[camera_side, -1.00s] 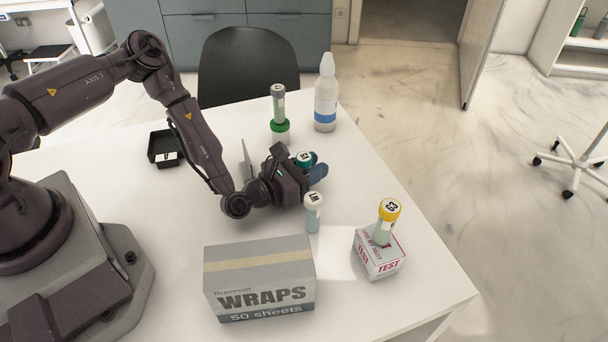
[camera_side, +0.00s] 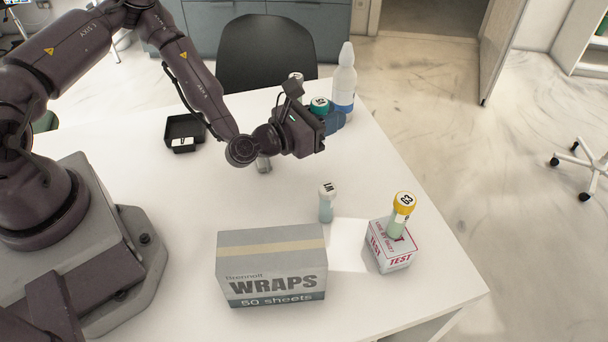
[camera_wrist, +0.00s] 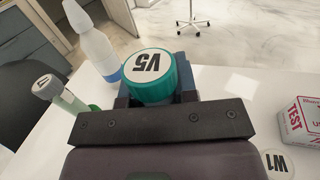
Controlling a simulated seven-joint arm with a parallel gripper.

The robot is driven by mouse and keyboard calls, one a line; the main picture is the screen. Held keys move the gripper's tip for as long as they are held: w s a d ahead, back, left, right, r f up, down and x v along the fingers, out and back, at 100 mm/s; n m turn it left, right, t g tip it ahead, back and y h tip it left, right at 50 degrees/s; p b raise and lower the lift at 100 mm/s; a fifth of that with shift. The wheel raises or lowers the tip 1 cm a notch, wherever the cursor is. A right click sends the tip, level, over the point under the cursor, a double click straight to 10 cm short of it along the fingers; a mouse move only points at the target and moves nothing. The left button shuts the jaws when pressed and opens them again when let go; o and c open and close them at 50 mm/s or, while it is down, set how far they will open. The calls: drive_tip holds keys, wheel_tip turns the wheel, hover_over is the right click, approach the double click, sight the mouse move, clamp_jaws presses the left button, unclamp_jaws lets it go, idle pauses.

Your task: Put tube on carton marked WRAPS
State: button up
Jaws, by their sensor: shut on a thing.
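My gripper (camera_side: 328,118) is shut on a tube with a teal cap (camera_side: 319,103). In the wrist view the cap (camera_wrist: 150,75) faces the camera and reads V5; most of the tube's body is hidden by the fingers. My gripper holds it above the table, behind and to the right of the carton marked WRAPS (camera_side: 270,290). This grey carton stands near the table's front, its flat top bare.
A white-capped tube W1 (camera_side: 326,203) stands between my gripper and the carton. A yellow-capped tube (camera_side: 402,210) stands on the TEST box (camera_side: 385,252). A spray-type bottle (camera_side: 345,80) and a grey-capped tube (camera_wrist: 48,88) are behind. A black tray (camera_side: 184,130) lies left.

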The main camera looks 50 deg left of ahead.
drive_tip(key=s+d+r+m+g+h, duration=0.2)
drive_tip(key=s+d+r+m+h, duration=0.2)
drive_tip(key=s+d+r+h, duration=0.15)
wheel_tip(320, 180, up, 2)
drive_tip(key=m+g+h, duration=1)
drive_tip(key=g, duration=0.2)
hover_over(282, 256)
drive_tip(key=shift+f, duration=2.5)
drive_tip(key=shift+f, duration=0.15)
drive_tip(key=o, duration=0.9)
